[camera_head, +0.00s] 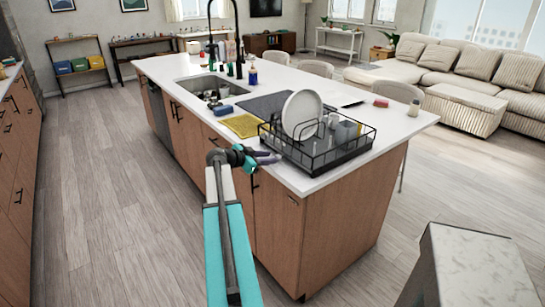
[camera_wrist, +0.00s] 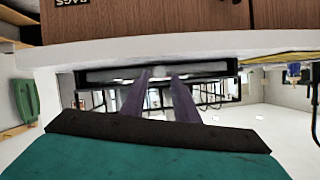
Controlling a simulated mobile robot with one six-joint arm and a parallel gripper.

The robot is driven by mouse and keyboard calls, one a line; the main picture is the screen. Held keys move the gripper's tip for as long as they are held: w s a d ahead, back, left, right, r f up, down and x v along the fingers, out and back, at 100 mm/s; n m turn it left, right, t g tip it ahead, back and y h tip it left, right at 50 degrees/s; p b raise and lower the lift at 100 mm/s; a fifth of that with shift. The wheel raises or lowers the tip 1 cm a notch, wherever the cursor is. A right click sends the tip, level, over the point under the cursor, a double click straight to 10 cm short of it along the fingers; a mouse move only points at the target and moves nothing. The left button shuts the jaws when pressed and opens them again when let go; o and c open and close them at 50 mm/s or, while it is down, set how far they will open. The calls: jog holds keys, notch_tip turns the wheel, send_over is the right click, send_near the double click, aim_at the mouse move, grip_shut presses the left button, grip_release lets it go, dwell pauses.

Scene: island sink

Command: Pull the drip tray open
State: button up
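The black wire dish rack (camera_head: 322,152) stands on the near end of the white island counter. Its low dark base, where the drip tray (camera_wrist: 105,75) lies, shows as a dark band with a grey strip in the wrist view, which is upside down. My gripper (camera_head: 270,157) is at the rack's left side, close to its lower edge. In the wrist view, its two purple fingers (camera_wrist: 160,73) are apart, with a gap between the tips. The tips overlap the band; I cannot tell whether they touch it. Much of the tray is hidden.
A white plate (camera_head: 301,114) and grey cups stand in the rack. A yellow cloth (camera_head: 243,125) and a blue sponge (camera_head: 223,110) lie left of it, near the sink (camera_head: 208,86). The wooden cabinet front (camera_head: 280,215) drops below the counter edge. The floor left of the island is clear.

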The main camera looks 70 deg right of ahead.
jog(key=shift+p+x, duration=0.35)
jog(key=shift+x, duration=1.3)
grip_shut()
jog(key=shift+a, duration=0.15)
